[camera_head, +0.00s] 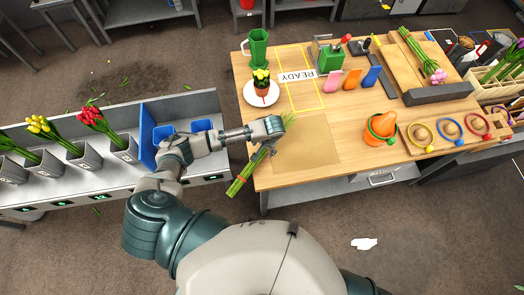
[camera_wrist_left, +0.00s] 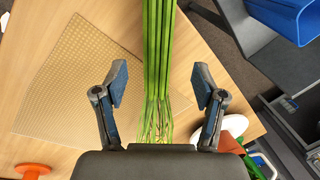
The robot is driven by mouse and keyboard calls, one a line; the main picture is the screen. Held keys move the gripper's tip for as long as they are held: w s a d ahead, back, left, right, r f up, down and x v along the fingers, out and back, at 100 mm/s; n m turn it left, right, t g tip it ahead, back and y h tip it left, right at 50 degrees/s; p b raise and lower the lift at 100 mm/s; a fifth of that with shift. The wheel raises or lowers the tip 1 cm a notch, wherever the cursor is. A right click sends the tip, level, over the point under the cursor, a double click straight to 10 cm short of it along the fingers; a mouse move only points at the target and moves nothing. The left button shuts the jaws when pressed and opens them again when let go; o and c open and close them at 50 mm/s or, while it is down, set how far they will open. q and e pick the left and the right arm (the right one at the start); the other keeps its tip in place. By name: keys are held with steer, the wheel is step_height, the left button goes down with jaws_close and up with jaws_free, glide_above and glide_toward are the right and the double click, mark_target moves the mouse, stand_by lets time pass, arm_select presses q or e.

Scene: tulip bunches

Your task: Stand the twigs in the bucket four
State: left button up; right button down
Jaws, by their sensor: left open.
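A bundle of long green stems (camera_head: 246,178), which I take for the twigs, lies at the workbench's left edge, its lower end sticking out past the edge with a reddish band near it. My left gripper (camera_head: 277,128) is over its upper end. In the left wrist view the stems (camera_wrist_left: 158,45) run between the two spread fingers of the gripper (camera_wrist_left: 160,85), with gaps on both sides. Grey buckets (camera_head: 125,149) stand in a row on the left shelf, several with tulips or green stems. I cannot tell which is number four. My right gripper is not in view.
The workbench (camera_head: 320,170) holds a brown mat (camera_head: 305,145), a white plate (camera_head: 261,94) with a small pot, an orange pot (camera_head: 379,128) and colored rings. A blue panel (camera_head: 146,136) and blue bins (camera_head: 163,133) stand beside the buckets.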

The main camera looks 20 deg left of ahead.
mark_target(264, 150)
arm_select(q)
steer(key=f, duration=0.4)
steer(key=shift+w, duration=0.25)
steer(key=shift+a+f, duration=0.15)
steer(key=shift+f, duration=0.25)
steer(key=shift+a, duration=0.15)
steer(key=shift+a, duration=0.1)
steer(key=c, duration=1.2)
jaws_close()
